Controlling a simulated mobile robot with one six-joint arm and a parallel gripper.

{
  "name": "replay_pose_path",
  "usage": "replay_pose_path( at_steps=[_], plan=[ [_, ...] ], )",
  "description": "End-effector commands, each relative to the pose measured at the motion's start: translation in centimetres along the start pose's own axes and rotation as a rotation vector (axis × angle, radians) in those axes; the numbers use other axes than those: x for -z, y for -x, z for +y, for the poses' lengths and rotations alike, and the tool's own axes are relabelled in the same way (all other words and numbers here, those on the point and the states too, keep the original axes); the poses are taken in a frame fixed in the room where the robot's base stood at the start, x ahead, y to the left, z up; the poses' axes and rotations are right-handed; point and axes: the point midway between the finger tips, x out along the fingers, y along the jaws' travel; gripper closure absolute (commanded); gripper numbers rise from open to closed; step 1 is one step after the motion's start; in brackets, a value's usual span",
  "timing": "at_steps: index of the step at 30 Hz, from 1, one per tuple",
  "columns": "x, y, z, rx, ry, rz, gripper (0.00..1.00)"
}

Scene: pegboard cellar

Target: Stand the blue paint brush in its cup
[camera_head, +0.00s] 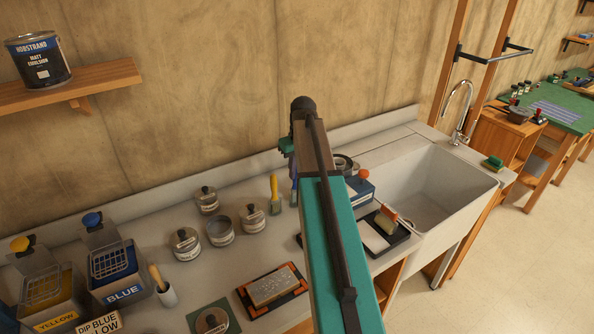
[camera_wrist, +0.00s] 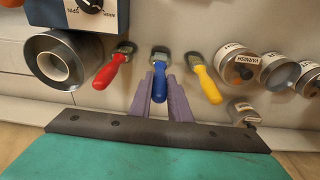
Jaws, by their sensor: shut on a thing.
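The blue paint brush (camera_wrist: 159,72) shows in the wrist view, with a blue handle and a dark metal ferrule. My gripper (camera_wrist: 160,88) is shut on its handle, one purple finger on each side. I cannot tell which cup belongs to the blue brush.
A yellow-handled brush (camera_wrist: 205,80) and a red-handled brush (camera_wrist: 113,68) lie either side of the blue one. Several round tins (camera_head: 186,244) stand left on the bench. A blue box (camera_head: 360,188) and sink (camera_head: 440,185) are to the right. A block sits in an orange-black tray (camera_head: 272,290).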

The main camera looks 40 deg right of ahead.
Motion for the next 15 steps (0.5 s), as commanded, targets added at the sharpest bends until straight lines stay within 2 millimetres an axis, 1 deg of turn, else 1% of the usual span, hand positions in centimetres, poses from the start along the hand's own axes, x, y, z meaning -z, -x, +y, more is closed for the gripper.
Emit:
replay_pose_path(
  at_steps=[2, 3, 5, 6, 7, 15],
  plan=[
    [0.0, 0.01, 0.0, 0.0, 0.0, 0.0, 1.0],
    [0.0, 0.01, 0.0, 0.0, 0.0, 0.0, 0.8],
    [0.0, 0.01, 0.01, 0.0, 0.0, 0.0, 0.7],
    [0.0, 0.01, 0.01, 0.0, 0.0, 0.0, 0.63],
    [0.0, 0.01, 0.01, 0.0, 0.0, 0.0, 0.62],
    [-0.01, 0.01, 0.02, 0.0, 0.0, 0.0, 0.62]
  ],
)
